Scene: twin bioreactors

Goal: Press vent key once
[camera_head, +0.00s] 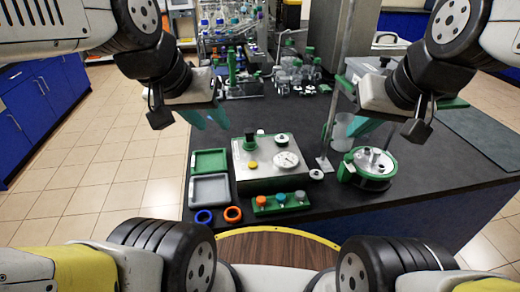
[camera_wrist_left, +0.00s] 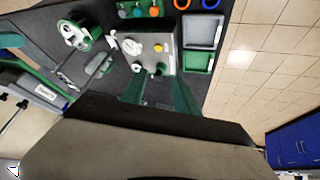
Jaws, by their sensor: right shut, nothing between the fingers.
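A grey metal box (camera_head: 270,165) with a yellow button (camera_head: 252,165), a round dial (camera_head: 287,160) and dark green knobs stands on the dark bench; it also shows in the left wrist view (camera_wrist_left: 146,42). In front of it lies a green strip (camera_head: 280,203) with an orange, a blue and a grey cap. I cannot read which of these is the vent key. My left gripper (camera_head: 206,119) is open and empty, above the bench's left edge, behind and left of the box. My right gripper (camera_head: 362,127) is shut and empty, above the bench right of the box. Neither touches anything.
A green tray (camera_head: 209,151) and a grey tray (camera_head: 226,191) lie left of the box, with a blue ring (camera_head: 203,217) and an orange ring (camera_head: 233,222) in front. A round green-based vessel (camera_head: 373,168) stands at right, beside a metal stand. Glassware fills the back.

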